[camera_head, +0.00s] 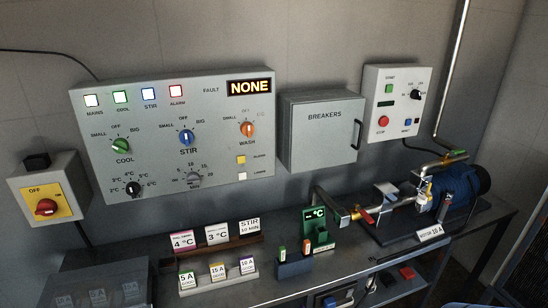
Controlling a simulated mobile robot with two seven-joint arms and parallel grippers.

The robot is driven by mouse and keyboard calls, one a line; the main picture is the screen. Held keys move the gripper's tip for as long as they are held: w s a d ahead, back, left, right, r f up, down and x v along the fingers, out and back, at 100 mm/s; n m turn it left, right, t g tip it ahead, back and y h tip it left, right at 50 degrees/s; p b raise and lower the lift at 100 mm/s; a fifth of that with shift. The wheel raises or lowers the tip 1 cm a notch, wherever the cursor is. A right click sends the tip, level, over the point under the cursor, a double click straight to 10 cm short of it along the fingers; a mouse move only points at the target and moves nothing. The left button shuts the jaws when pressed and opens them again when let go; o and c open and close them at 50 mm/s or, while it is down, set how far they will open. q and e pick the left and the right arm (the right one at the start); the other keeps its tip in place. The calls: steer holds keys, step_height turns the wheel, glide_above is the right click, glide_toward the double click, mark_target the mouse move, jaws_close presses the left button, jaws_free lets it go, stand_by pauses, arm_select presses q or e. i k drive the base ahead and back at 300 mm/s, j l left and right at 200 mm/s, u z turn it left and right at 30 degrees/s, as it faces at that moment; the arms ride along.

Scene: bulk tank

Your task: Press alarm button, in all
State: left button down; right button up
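The control panel (215,115) hangs on the wall at the centre left of the head view. A small square yellow button (241,160) sits at its lower right, with a small label beside it that seems to read ALARM. A white square button (242,176) is just below it. The alarm lamp (176,91), white with a red rim, is in the top row. The fault display (249,87) reads NONE. Nothing covers the yellow button. Neither of my grippers shows in this view.
A bench (400,255) below carries label cards (183,241), a green meter (315,228) and a motor (458,188) with pipework. A grey breaker box (318,140), a start/stop box (397,100) and a yellow rotary switch (46,204) are on the wall. The space before the panel looks clear.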

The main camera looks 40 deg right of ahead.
mark_target(241, 159)
steer(key=z, duration=1.1)
